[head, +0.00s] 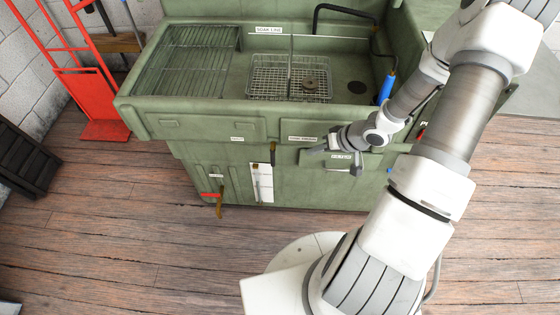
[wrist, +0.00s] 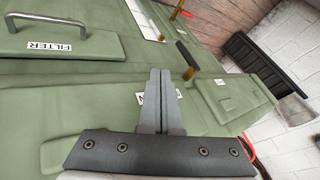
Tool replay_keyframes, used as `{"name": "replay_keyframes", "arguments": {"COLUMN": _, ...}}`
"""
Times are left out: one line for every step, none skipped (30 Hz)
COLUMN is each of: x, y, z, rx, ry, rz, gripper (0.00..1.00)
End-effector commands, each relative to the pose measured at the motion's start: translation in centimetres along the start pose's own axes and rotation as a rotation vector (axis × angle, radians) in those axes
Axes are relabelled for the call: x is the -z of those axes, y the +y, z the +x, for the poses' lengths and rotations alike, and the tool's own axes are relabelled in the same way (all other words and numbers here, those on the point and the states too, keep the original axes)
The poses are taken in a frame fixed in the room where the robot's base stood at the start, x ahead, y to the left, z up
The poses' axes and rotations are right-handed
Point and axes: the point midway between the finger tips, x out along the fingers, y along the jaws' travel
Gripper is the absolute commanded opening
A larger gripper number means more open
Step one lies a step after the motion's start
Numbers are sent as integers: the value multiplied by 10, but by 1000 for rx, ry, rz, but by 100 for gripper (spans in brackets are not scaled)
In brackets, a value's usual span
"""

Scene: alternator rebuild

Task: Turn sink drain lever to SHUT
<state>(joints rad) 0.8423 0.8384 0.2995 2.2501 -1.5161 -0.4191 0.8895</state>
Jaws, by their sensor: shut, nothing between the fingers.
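A lever with a dark grip (head: 273,153) stands out from the front of the green sink cabinet, just left of a small white label (head: 302,139) too small to read surely. In the wrist view the lever's dark grip (wrist: 186,54) sits on a brass base, just beyond and right of my fingertips. My gripper (head: 308,150) is shut and empty, to the right of the lever and apart from it. In the wrist view its closed fingers (wrist: 160,72) partly cover a white label (wrist: 145,98). I cannot read the lever's SHUT mark.
A second lever, red with brass (head: 211,196), sits lower left on the cabinet (head: 335,197). A FILTER panel with a metal handle (wrist: 48,22) is close by my gripper. The basin above holds a wire basket (head: 262,88). A red hand truck (head: 100,110) stands left.

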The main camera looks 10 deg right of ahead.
Motion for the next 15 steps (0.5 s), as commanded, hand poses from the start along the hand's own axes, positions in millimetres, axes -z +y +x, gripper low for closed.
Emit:
{"name": "replay_keyframes", "arguments": {"x": 0, "y": 0, "z": 0, "rx": 1, "ry": 1, "rz": 1, "gripper": 0}}
{"name": "replay_keyframes", "arguments": {"x": 1, "y": 0, "z": 0, "rx": 1, "ry": 1, "rz": 1, "gripper": 0}}
{"name": "replay_keyframes", "arguments": {"x": 1, "y": 0, "z": 0, "rx": 1, "ry": 1, "rz": 1, "gripper": 0}}
{"name": "replay_keyframes", "arguments": {"x": 1, "y": 0, "z": 0, "rx": 0, "ry": 1, "rz": 0, "gripper": 0}}
{"name": "replay_keyframes", "arguments": {"x": 1, "y": 0, "z": 0, "rx": 0, "ry": 1, "rz": 0, "gripper": 0}}
{"name": "replay_keyframes", "arguments": {"x": 1, "y": 0, "z": 0, "rx": 0, "ry": 1, "rz": 0, "gripper": 0}}
{"name": "replay_keyframes", "arguments": {"x": 1, "y": 0, "z": 0, "rx": 0, "ry": 1, "rz": 0, "gripper": 0}}
{"name": "replay_keyframes", "arguments": {"x": 0, "y": 0, "z": 0, "rx": 0, "ry": 0, "rz": 0, "gripper": 0}}
{"name": "replay_keyframes", "arguments": {"x": 0, "y": 0, "z": 1, "rx": 0, "ry": 0, "rz": 0, "gripper": 0}}
{"name": "replay_keyframes", "arguments": {"x": 0, "y": 0, "z": 2, "rx": 0, "ry": 0, "rz": -1, "gripper": 0}}
{"name": "replay_keyframes", "arguments": {"x": 0, "y": 0, "z": 4, "rx": 0, "ry": 0, "rz": -1, "gripper": 0}}
{"name": "replay_keyframes", "arguments": {"x": 0, "y": 0, "z": 8, "rx": 0, "ry": 0, "rz": -1, "gripper": 0}}
{"name": "replay_keyframes", "arguments": {"x": -1, "y": 1, "z": 12, "rx": 0, "ry": 0, "rz": -1, "gripper": 0}}
{"name": "replay_keyframes", "arguments": {"x": -1, "y": 1, "z": 16, "rx": 0, "ry": 0, "rz": -1, "gripper": 0}}
{"name": "replay_keyframes", "arguments": {"x": -1, "y": 1, "z": 22, "rx": 0, "ry": -1, "rz": -2, "gripper": 0}}
